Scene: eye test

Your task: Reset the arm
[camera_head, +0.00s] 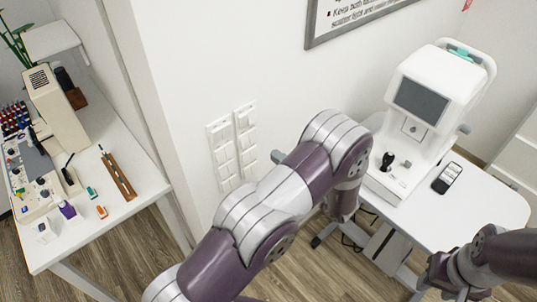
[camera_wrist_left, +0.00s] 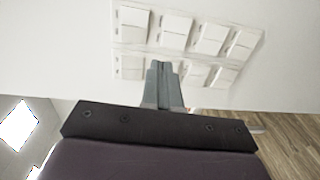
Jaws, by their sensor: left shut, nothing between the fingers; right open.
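My left arm (camera_head: 270,200) rises from the bottom of the head view, bends at a high elbow and drops down in front of the wall.
White switch panels (camera_head: 222,155) are on the wall. A white eye-test machine (camera_head: 425,100) stands on a white table (camera_head: 505,205) with a black-and-white remote (camera_head: 447,178). A left desk (camera_head: 140,180) holds bottles, small boxes and a beige device (camera_head: 55,110). Wooden floor shows between the tables.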

